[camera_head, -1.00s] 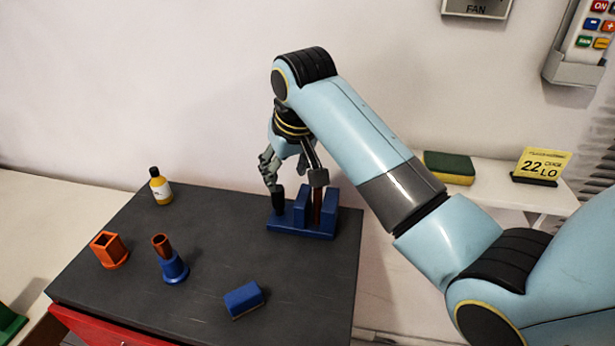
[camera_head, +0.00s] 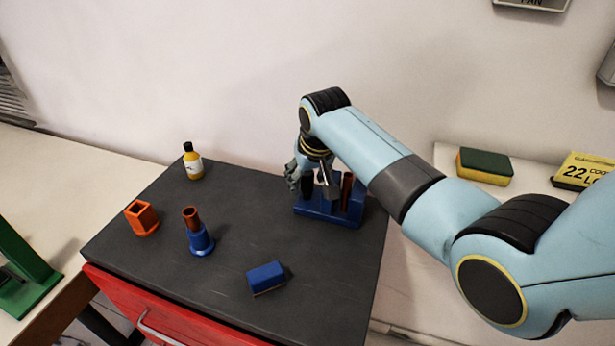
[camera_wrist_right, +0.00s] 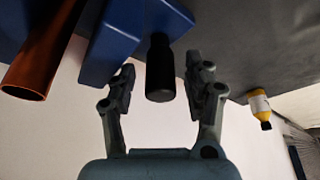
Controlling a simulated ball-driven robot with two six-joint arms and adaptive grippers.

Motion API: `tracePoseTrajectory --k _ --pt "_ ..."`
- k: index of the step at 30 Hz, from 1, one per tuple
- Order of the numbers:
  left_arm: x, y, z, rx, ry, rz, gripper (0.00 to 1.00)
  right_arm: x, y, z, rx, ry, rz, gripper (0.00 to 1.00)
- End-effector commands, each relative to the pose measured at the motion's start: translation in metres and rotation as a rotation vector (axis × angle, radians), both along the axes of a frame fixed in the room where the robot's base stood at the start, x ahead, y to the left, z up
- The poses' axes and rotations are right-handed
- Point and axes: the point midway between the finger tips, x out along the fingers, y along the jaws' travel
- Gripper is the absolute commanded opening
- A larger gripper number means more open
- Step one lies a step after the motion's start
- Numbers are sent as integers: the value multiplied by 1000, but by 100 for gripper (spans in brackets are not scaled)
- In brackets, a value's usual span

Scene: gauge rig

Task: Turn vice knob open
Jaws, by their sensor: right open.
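The blue vice (camera_head: 346,213) stands at the back right of the dark tabletop, with a copper-brown tube (camera_head: 347,184) upright in it. Its black knob (camera_head: 307,184) is partly hidden by my gripper in the head view. My right gripper (camera_head: 306,182) is at the knob. In the right wrist view the black knob (camera_wrist_right: 160,68) lies between the two open fingers of my right gripper (camera_wrist_right: 162,80), with small gaps on both sides. The blue vice body (camera_wrist_right: 125,38) and the tube (camera_wrist_right: 42,60) are left of it there. My left gripper is not in view.
A yellow bottle (camera_head: 193,162), an orange square holder (camera_head: 141,217), a blue stand with a copper tube (camera_head: 199,238) and a blue block (camera_head: 266,277) stand on the dark tabletop (camera_head: 230,290). A sponge (camera_head: 484,166) lies on the shelf at right.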

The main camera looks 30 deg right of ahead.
Motion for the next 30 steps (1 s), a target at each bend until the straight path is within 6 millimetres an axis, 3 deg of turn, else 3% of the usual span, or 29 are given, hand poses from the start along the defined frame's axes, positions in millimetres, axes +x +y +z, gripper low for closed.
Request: tracePoseTrajectory --k 4,16,30 --pt "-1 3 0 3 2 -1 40 0 0 0 0 -1 0 51" --pt "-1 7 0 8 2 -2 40 0 0 1 0 0 0 0" --pt "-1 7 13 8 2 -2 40 0 -1 3 -1 0 110 0"
